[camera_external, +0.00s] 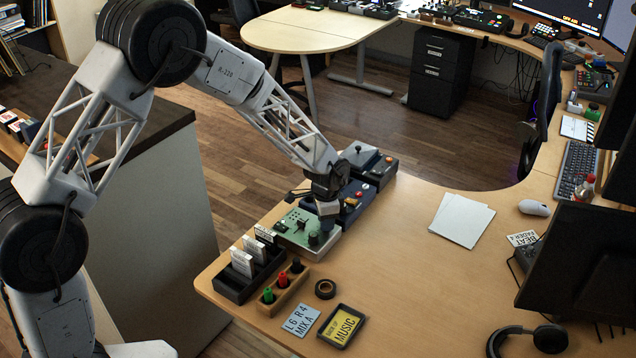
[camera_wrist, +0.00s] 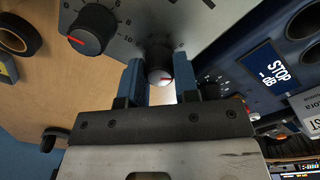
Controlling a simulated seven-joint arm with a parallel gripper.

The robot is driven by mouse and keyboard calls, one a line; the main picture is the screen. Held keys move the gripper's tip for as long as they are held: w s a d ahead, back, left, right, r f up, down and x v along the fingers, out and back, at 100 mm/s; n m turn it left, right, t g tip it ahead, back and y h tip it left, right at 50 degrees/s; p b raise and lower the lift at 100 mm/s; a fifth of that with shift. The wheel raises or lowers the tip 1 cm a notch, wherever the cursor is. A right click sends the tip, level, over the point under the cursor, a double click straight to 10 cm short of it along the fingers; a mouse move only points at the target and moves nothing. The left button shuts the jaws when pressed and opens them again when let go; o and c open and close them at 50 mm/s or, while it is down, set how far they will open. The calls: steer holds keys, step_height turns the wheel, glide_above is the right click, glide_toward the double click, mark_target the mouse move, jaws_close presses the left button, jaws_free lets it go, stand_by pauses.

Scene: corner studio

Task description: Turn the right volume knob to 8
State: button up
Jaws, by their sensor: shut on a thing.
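The green-topped mixer box (camera_external: 292,236) stands near the table's left edge; its pale panel (camera_wrist: 130,15) fills the top of the wrist view. My gripper (camera_external: 328,217) reaches down to the box's right end. A reddish pointer mark shows on that cap. A second black knob (camera_wrist: 86,29) with a red pointer is free, beside the held one; it also shows in the external view (camera_external: 314,239). The scale numbers around the held knob are partly hidden, so its setting is unreadable.
A dark blue box (camera_external: 356,200) with a STOP label (camera_wrist: 268,70) stands close on the far side. A black rack of cards (camera_external: 238,284) and a wooden holder with coloured pieces (camera_external: 283,291) stand nearer. A tape roll (camera_external: 325,289) lies beside them. The table's middle is clear.

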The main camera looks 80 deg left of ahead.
stand_by(0.3)
steer(key=o, duration=0.9)
steer(key=shift+r, duration=0.15)
steer(key=shift+a+r, duration=0.1)
steer(key=shift+r, duration=3.7)
